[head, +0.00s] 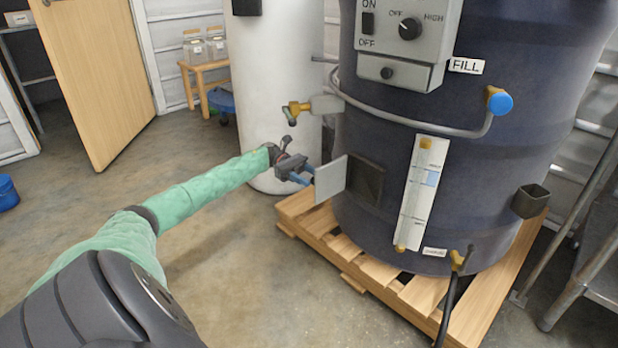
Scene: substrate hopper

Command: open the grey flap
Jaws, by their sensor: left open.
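The grey flap (331,179) is a flat light-grey plate low on the front of the large dark blue hopper (470,120). It stands swung out to the left, away from a dark square opening (365,179) in the hopper wall. My left gripper (306,174) is at the left side of the flap, with its blue fingers apart and nothing seen between them. The fingertips are close to the flap; I cannot tell whether they touch it. My right gripper is not in view.
The hopper stands on a wooden pallet (420,292). Above the flap are a brass valve (297,108), a curved grey pipe (420,125) and a control box (405,40). A white cylinder (272,90) stands behind my left gripper. A metal rack (600,265) is at right.

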